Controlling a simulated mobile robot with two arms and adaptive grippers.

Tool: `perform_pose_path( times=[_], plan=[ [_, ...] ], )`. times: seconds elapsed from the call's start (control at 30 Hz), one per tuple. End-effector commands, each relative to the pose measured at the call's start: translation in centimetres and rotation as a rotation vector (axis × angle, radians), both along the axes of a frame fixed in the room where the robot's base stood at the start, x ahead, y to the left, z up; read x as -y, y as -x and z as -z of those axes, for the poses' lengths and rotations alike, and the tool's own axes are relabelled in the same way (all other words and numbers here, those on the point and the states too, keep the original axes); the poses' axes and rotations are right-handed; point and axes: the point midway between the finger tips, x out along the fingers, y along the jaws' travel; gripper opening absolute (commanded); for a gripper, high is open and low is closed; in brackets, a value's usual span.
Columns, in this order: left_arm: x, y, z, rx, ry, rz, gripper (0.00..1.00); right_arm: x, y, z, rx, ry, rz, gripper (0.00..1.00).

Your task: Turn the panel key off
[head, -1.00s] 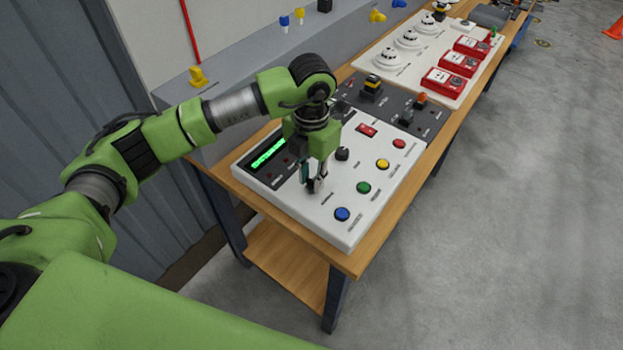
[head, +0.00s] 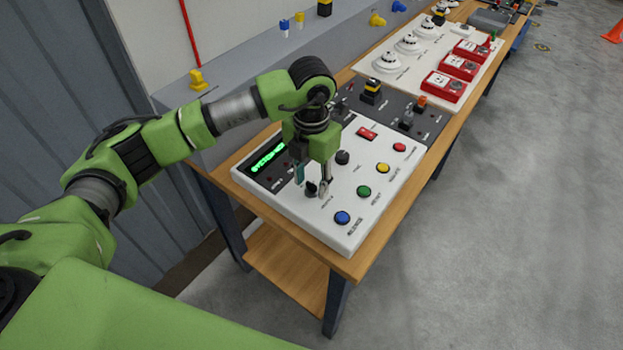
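The panel is a white console (head: 300,218) on the wooden bench. Its key (head: 311,188) shows as a small dark piece low on the left part of the panel, partly hidden by the fingers. My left gripper (head: 312,182) points down over it, with its two fingers apart on either side of the key; I cannot tell whether they touch it. The panel's display (head: 268,159) has bright green lettering. My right gripper is not in view.
Blue (head: 342,217), green (head: 364,191), yellow (head: 383,168) and red (head: 399,147) buttons line the panel's right side. A black knob (head: 342,157) and a red rocker switch (head: 366,133) are behind the gripper. A dark switch panel and red call boxes (head: 443,86) stand farther back.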

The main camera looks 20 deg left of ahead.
Motion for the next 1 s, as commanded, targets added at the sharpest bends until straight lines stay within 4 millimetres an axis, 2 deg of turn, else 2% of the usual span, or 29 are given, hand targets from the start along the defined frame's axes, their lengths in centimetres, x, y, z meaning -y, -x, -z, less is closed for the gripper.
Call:
perform_pose_path(
  times=[0.17, 0.5, 0.63, 0.8, 1.0],
  plan=[
    [0.0, 0.0, -1.2, 0.002, 0.002, 0.001, 0.38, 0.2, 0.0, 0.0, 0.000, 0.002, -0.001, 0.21],
    [0.0, -0.1, -8.2, 0.005, 0.001, 0.000, 0.38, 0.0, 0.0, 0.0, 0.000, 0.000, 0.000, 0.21],
    [0.0, -0.1, -10.3, 0.003, 0.000, 0.000, 0.38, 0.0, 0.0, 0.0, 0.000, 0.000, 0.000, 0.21],
    [0.0, 0.0, -11.8, 0.001, 0.000, 0.000, 0.38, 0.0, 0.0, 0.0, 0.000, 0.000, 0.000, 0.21],
    [0.0, 0.0, -12.0, 0.000, 0.000, 0.000, 0.38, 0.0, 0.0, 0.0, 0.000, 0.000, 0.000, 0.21]
  ],
)
